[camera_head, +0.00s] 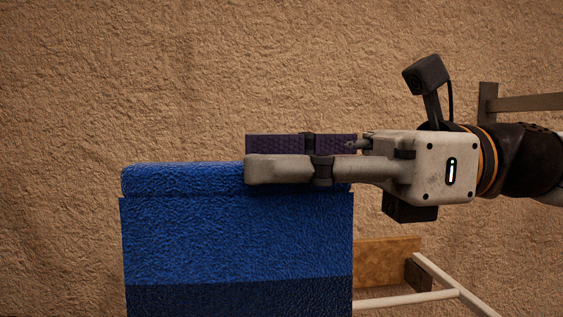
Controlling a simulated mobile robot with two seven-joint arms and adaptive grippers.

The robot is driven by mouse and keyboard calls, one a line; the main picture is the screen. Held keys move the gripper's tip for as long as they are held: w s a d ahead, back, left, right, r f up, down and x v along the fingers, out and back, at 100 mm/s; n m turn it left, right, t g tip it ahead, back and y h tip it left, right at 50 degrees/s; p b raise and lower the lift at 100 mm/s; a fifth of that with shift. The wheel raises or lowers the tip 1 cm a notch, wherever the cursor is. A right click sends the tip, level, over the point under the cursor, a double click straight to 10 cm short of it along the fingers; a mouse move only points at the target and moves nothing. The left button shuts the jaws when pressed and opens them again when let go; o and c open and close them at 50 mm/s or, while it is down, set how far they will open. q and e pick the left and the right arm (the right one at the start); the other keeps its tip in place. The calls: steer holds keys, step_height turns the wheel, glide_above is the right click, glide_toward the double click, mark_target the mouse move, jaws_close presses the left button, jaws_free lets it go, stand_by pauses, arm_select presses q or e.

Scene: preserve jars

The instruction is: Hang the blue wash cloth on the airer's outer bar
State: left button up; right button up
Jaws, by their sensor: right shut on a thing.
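The blue wash cloth (235,235) hangs broad and flat left of centre, with a folded, rounded top edge and a darker band along the bottom of the picture. My right gripper (256,156) comes in from the right, lying level, and is shut on the cloth at the right part of its top edge. The airer (405,300) shows as thin white bars at the lower right; one bar runs left to the cloth's right edge. The cloth hides what lies behind it, so I cannot tell whether it touches a bar. My left gripper is out of view.
A rough tan wall (200,70) fills the background. A wooden block (385,258) shows behind the airer's bars, just right of the cloth. A brown bracket-like piece (525,102) is at the right edge. The upper left is clear.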

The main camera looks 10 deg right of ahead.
mark_target(285, 237)
steer(key=shift+s, duration=0.2)
steer(key=shift+d+r, duration=0.1)
steer(key=shift+r, duration=0.1)
steer(key=f, duration=0.5)
steer(key=shift+w+f, duration=0.15)
steer(key=shift+w, duration=0.1)
steer(key=shift+s+f, duration=0.1)
steer(key=shift+f, duration=0.35)
steer(key=shift+f, duration=4.3)
stand_by(2.1)
